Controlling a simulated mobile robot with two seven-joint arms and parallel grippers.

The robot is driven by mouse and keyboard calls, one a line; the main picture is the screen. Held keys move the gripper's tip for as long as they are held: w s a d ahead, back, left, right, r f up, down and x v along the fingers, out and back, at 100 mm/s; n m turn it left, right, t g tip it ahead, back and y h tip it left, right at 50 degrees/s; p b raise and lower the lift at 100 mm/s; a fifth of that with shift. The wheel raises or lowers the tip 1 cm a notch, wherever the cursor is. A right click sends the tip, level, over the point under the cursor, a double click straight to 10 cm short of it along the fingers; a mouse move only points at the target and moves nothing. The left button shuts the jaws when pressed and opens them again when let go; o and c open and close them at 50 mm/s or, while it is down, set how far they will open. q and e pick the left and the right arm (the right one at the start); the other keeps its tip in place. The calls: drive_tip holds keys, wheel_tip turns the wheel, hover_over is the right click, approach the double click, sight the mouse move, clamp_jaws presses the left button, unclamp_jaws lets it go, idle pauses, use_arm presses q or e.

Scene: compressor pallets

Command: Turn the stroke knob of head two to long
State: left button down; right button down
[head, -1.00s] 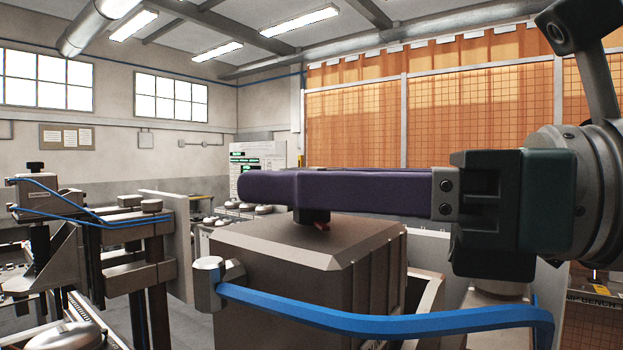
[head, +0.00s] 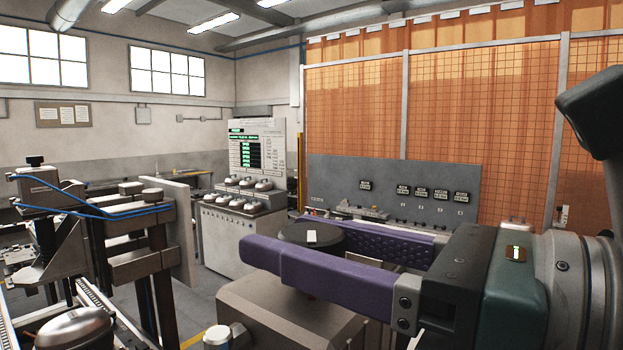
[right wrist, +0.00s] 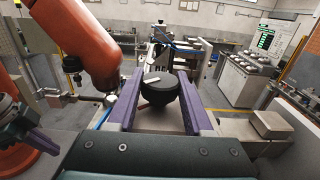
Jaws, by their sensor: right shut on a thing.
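The stroke knob (head: 297,233) is a round black disc with a pale mark on top. It sits above the brown-grey head housing (head: 285,312). My right gripper (head: 318,243) has long purple fingers, one on each side of the knob, and is shut on it. In the right wrist view the knob (right wrist: 166,99) lies between the fingers, its pale mark at the far left of its top. A small red piece (right wrist: 143,105) shows beside its base; any scale there is unreadable. A purple-fingered gripper at the lower left (right wrist: 30,140), seemingly my left, is partly cut off.
A control panel with several round pale buttons (head: 240,190) stands behind. A grey gauge panel (head: 400,185) stands before the orange mesh screen. A metal frame with blue hoses (head: 95,210) is at left. An orange arm (right wrist: 85,50) rises close by in the right wrist view.

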idle(0.3)
drive_tip(key=shift+c, duration=1.5)
unclamp_jaws()
drive_tip(key=shift+s+d+f+b, duration=0.15)
drive_tip(key=shift+s+d+b, duration=0.05)
drive_tip(key=shift+d+b, duration=0.15)
drive_tip(key=b+v, duration=0.5)
drive_tip(key=v, duration=0.4)
drive_tip(key=shift+s, duration=0.15)
